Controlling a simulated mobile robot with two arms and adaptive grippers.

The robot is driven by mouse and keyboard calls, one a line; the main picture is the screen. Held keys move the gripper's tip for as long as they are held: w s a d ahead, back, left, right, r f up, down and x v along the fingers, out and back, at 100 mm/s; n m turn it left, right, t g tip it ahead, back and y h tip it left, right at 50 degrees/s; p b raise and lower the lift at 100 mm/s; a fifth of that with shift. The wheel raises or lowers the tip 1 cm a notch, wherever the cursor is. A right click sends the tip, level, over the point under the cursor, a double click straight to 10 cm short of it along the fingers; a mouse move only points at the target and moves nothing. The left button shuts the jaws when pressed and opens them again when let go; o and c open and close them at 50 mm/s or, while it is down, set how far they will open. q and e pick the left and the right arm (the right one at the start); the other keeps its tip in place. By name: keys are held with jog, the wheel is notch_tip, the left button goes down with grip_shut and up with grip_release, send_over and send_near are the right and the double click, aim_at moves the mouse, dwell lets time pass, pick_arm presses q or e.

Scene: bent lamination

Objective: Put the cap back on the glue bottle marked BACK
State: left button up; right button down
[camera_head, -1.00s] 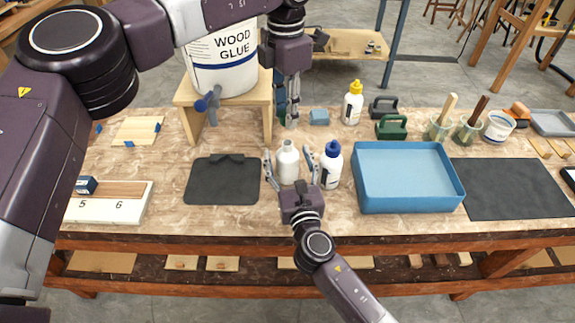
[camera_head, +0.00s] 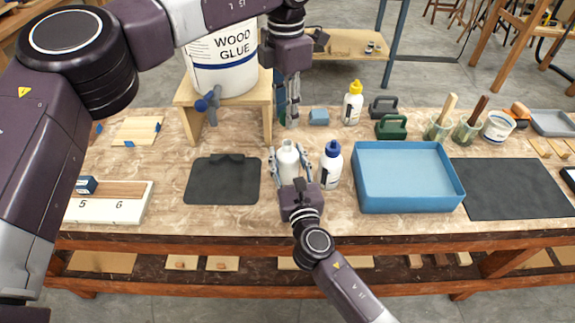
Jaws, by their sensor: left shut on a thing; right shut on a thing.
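An uncapped white glue bottle (camera_head: 289,163) stands upright on the bench, its bare neck showing. My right gripper (camera_head: 290,168) is shut on its body, one finger on each side. My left gripper (camera_head: 288,118) points down behind and above the bottle, apart from it. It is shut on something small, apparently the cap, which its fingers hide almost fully. A second white bottle with a blue cap (camera_head: 331,163) stands just right of the held one. A bottle with a yellow cap (camera_head: 352,103) stands farther back. I cannot read BACK on any bottle.
A blue tray (camera_head: 407,205) lies right of the bottles and a dark mat (camera_head: 221,187) left. A wood glue bucket (camera_head: 222,75) sits on a wooden stand (camera_head: 266,105) at back left.

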aim_at(286, 143)
pick_arm(q)
jog(key=shift+f, duration=2.45)
jog(key=shift+f, duration=0.9)
jog(key=shift+f, duration=0.6)
